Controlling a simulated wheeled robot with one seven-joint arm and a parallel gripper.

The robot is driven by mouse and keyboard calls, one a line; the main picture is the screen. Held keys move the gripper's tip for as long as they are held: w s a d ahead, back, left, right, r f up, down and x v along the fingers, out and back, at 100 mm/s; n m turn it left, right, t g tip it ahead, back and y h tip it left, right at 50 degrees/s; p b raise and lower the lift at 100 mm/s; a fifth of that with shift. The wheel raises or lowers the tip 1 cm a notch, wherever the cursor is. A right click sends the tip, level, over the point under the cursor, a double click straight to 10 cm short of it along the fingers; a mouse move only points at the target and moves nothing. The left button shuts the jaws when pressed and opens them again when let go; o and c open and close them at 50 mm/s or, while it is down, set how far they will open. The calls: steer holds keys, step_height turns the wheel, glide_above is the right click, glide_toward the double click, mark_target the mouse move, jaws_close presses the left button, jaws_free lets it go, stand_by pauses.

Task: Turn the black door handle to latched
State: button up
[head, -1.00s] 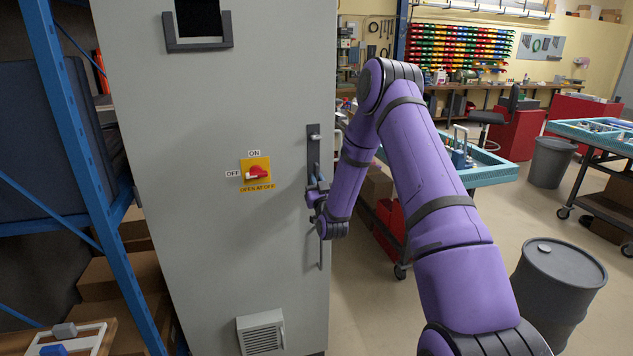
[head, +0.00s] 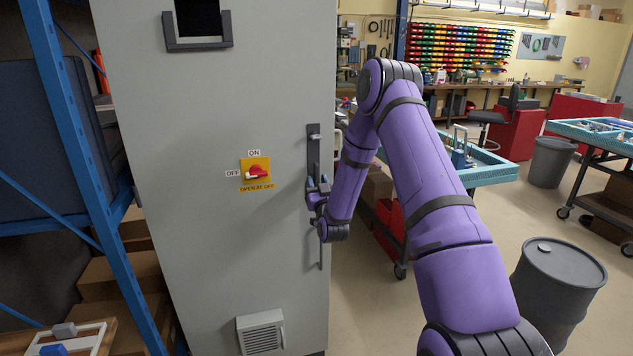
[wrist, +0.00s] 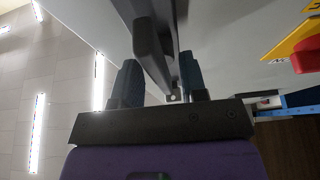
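The black door handle (head: 314,150) is on a dark vertical plate near the right edge of the grey cabinet door. Its lower part is hidden by my gripper in the head view. My gripper (head: 317,191) is at the handle's lower part. In the wrist view, the dark handle (wrist: 152,40) runs down between the two blue-grey fingers of my gripper (wrist: 160,78). The fingers stand apart on either side of it. The right finger looks close to the handle, and a light gap shows beside the left one. Firm contact cannot be told.
The grey cabinet (head: 200,270) has a red switch on a yellow plate (head: 256,171) and a vent low down. A blue shelf frame (head: 65,110) stands on the left. A trolley (head: 490,172) and a dark drum (head: 558,285) are on the right.

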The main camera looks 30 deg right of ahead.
steer(key=v, duration=1)
steer(key=shift+w+r, duration=0.1)
steer(key=shift+r, duration=0.05)
steer(key=w+a+r+n+g+y, duration=0.3)
steer(key=a+r+g+y, duration=0.15)
steer(key=r, duration=0.65)
steer(key=s+a+r+n+g, duration=0.1)
steer(key=s+a+r+g, duration=0.3)
steer(key=r, duration=0.5)
steer(key=s+a+r+g, duration=0.2)
steer(key=s, duration=0.9)
steer(key=s+a+r+g+y, duration=0.1)
steer(key=s+a+r+g, duration=0.2)
steer(key=s, duration=0.9)
steer(key=s+a+r+g, duration=0.2)
steer(key=s+g, duration=0.1)
steer(key=s, duration=0.9)
steer(key=shift+s+a+r+m+y, duration=0.2)
steer(key=shift+r+m+y, duration=0.1)
steer(key=shift+r+y, duration=0.05)
